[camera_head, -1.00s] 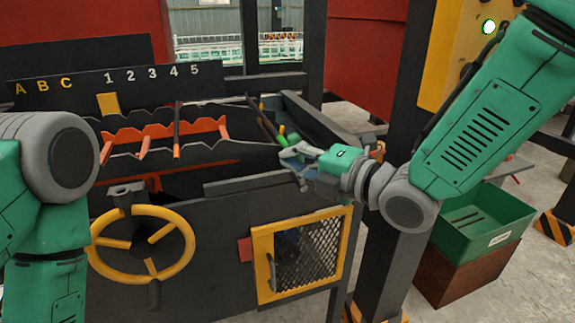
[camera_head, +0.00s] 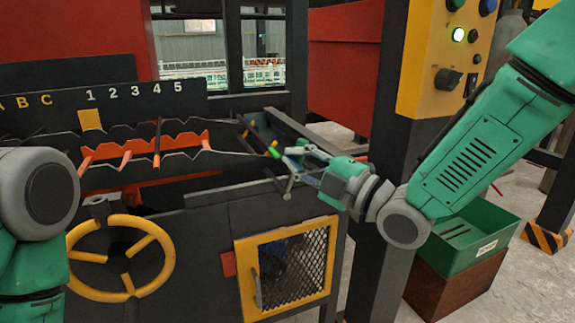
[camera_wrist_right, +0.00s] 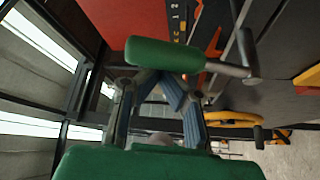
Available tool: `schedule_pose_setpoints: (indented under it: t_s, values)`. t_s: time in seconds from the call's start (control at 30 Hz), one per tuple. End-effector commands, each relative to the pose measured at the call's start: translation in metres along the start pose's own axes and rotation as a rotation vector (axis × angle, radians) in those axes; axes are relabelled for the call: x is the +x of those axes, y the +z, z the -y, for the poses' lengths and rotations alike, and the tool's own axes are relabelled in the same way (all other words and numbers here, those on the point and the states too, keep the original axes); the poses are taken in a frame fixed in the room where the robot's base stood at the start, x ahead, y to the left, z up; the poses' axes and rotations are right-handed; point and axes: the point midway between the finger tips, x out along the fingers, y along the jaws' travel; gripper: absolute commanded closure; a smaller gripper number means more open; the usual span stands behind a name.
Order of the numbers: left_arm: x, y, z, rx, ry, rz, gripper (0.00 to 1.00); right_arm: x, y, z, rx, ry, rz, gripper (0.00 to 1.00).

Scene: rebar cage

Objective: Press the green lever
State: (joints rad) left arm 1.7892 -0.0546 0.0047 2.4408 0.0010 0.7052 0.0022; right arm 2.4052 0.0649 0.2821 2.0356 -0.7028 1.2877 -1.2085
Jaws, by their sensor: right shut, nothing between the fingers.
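The green lever (camera_head: 273,152) has a small green grip and stands at the right end of the machine's dark top. My right gripper (camera_head: 291,153) is shut and empty, just right of the grip. In the right wrist view, a large green handle (camera_wrist_right: 165,55) on a grey metal rod lies across the view just beyond the blue-grey fingertips (camera_wrist_right: 172,85). The fingers look very close to it; I cannot tell whether they touch. My left gripper is out of view; only part of my left arm shows at the left edge.
A yellow handwheel (camera_head: 122,258) and a yellow-framed mesh door (camera_head: 287,268) are on the machine front. A dark post (camera_head: 385,185) stands behind my right wrist, with a yellow button panel (camera_head: 432,75) above. A green bin (camera_head: 475,235) stands on the right.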

Motion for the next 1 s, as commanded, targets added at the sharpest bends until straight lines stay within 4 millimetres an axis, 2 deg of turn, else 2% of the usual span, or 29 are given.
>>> schedule_pose_setpoints:
  t_s: [1.0]
  values:
    - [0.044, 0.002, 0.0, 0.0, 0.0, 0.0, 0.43, -0.022, 0.037, 0.003, 0.438, 0.259, -0.001, 1.0]
